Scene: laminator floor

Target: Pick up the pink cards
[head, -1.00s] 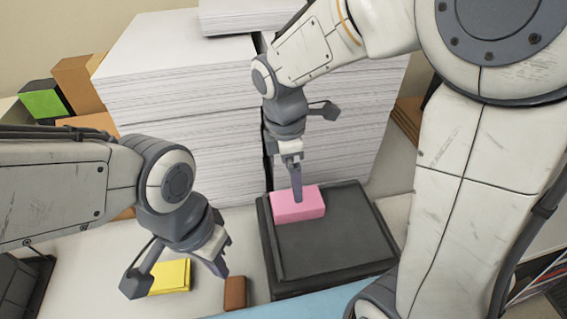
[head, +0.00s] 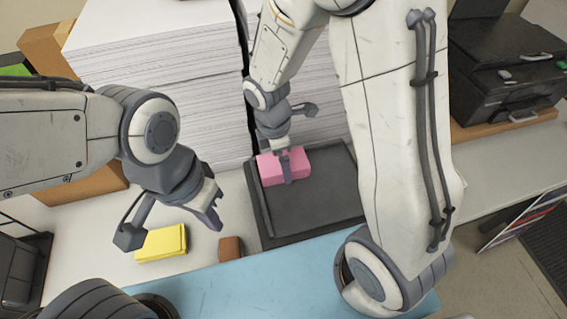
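The pink cards (head: 268,171) form a small block near the back left of a black tray-like platform (head: 317,205). My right gripper (head: 286,172) is down at the block, pointing downward. One finger lies across the block's top and front; the other finger is not clearly seen, so I cannot tell whether it grips. The block appears to rest on the platform. My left gripper (head: 212,212) hangs to the left, above the table, empty, its fingertips seeming apart.
Tall stacks of white paper (head: 160,85) stand behind the platform. A small brown block (head: 230,248) lies left of the platform. A blue surface (head: 235,290) runs along the front. A black printer (head: 505,75) is at the back right. Cardboard boxes stand at the left.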

